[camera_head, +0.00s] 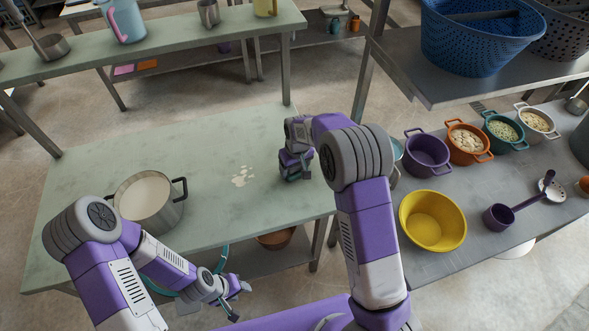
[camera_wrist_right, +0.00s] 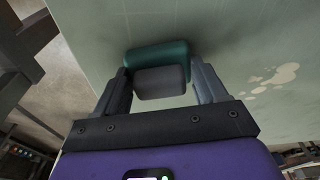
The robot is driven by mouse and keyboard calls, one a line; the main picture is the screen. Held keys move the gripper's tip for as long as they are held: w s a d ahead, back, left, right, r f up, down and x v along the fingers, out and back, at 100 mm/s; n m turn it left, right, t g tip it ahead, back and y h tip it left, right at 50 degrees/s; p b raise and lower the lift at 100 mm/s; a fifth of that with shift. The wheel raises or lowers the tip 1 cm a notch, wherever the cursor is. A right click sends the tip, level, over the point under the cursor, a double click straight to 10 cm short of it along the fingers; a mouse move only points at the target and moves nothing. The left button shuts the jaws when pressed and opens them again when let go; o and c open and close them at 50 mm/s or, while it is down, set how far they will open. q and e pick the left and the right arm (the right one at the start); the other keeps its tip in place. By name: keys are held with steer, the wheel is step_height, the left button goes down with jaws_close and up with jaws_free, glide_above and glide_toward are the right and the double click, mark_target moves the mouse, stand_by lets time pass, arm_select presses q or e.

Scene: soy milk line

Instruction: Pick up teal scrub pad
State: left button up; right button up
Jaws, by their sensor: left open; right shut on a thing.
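The teal scrub pad (camera_wrist_right: 157,55) shows in the right wrist view as a teal block with a grey layer, between the fingers of my right gripper (camera_wrist_right: 160,82). That gripper is shut on it, close over the pale green table; I cannot tell whether the pad touches the top. In the head view my right gripper (camera_head: 294,172) is at the table's right end and largely hides the pad. My left gripper (camera_head: 236,296) is open and empty in front of the table's near edge.
A pot of white liquid (camera_head: 148,200) stands on the green table (camera_head: 215,135) at left. A white spill (camera_head: 241,177) lies left of my right gripper. The right counter holds a yellow bowl (camera_head: 432,221), a purple pot (camera_head: 427,154) and a purple ladle (camera_head: 500,215).

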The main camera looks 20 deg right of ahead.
steer(key=shift+r, duration=0.1)
step_height(320, 180, up, 10)
steer(key=shift+f+p, duration=0.1)
steer(key=shift+p, duration=1.1)
